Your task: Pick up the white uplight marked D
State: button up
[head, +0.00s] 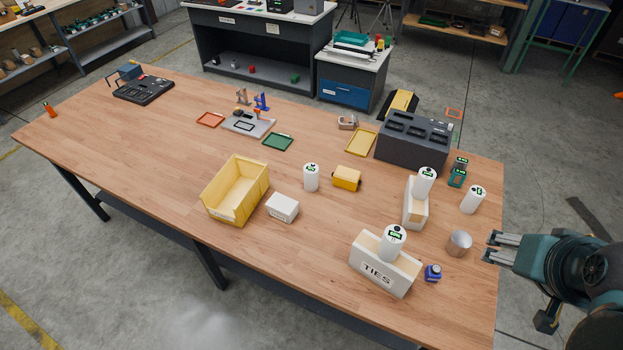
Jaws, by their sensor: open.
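Several white cylindrical uplights with small green-lit dark tops are in the head view; their letters are too small to read, so I cannot tell which is D. One uplight (311,179) stands on the table near the middle. Another uplight (425,183) is on top of a narrow pale box (415,212). A third uplight (472,201) leans on the table at the right. Another uplight (392,245) is on the box marked TIES (378,275). My gripper (489,248) is open and empty at the table's right edge, right of a metal cup (459,244).
A dark slotted charger block (412,140) stands behind the uplights, with a green-and-black device (458,173) beside it. A yellow bin (236,192), white box (283,208), yellow case (346,178) and blue item (432,273) are also on the table. The left front is clear.

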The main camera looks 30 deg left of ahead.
jog(key=w+a+r+n+g+y+b, duration=0.1)
jog(key=w+a+n+g, duration=0.2)
jog(key=w+a+n, duration=1)
jog(key=n+g+h+b, duration=0.1)
jog(key=n+g+b, duration=0.1)
jog(key=n+g, duration=0.35)
send_near(312, 169)
jog(key=shift+n+t, duration=0.75)
jog(key=f, duration=0.5)
jog(key=s+f, duration=0.1)
jog(key=f, duration=0.1)
jog(key=shift+d+f, duration=0.15)
jog(key=shift+d, duration=0.2)
jog(key=shift+s+a+f, duration=0.2)
jog(key=shift+a+f, duration=0.25)
jog(key=shift+f, duration=0.05)
jog(key=shift+f+p, duration=0.3)
jog(key=shift+f, duration=1)
